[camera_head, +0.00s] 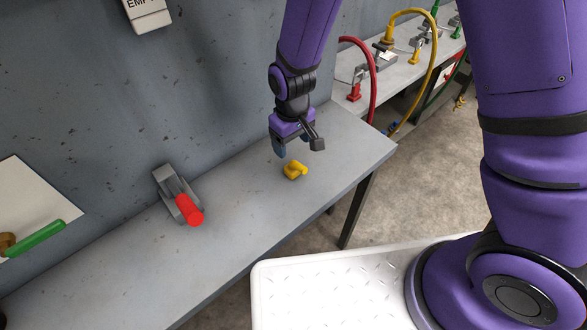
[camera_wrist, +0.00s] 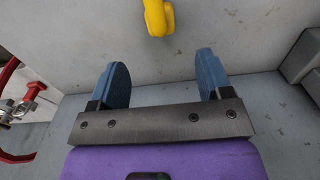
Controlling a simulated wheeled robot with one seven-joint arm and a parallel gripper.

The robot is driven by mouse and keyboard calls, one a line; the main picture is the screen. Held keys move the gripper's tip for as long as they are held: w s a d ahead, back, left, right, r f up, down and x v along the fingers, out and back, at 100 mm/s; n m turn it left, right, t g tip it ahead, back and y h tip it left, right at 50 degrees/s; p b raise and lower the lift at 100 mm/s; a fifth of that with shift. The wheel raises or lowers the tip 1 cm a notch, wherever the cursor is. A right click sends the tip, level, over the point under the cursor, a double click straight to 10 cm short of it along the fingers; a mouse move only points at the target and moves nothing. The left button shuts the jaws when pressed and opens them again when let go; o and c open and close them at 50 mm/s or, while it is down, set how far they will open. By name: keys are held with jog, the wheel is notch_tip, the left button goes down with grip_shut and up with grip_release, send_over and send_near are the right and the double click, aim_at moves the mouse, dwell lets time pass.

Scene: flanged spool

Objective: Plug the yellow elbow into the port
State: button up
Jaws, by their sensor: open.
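The yellow elbow (camera_head: 294,170) lies on the grey bench (camera_head: 236,209), near its right end. It also shows at the top edge of the wrist view (camera_wrist: 157,17), partly cut off. My gripper (camera_head: 298,149) hangs just above and behind the elbow in the head view. In the wrist view, my gripper's blue fingers (camera_wrist: 162,78) are spread wide with nothing between them, and the elbow lies beyond their tips. I cannot make out the port for certain in either view.
A wall runs behind the bench. Red (camera_head: 372,80) and yellow hoses (camera_head: 434,51) with fittings are at the back right. The bench around the elbow is clear.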

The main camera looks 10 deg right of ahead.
aim_at(292, 167)
jog(key=shift+f, duration=2.6)
jog(key=shift+f, duration=0.1)
jog(key=shift+f, duration=2.5)
jog(key=c, duration=1)
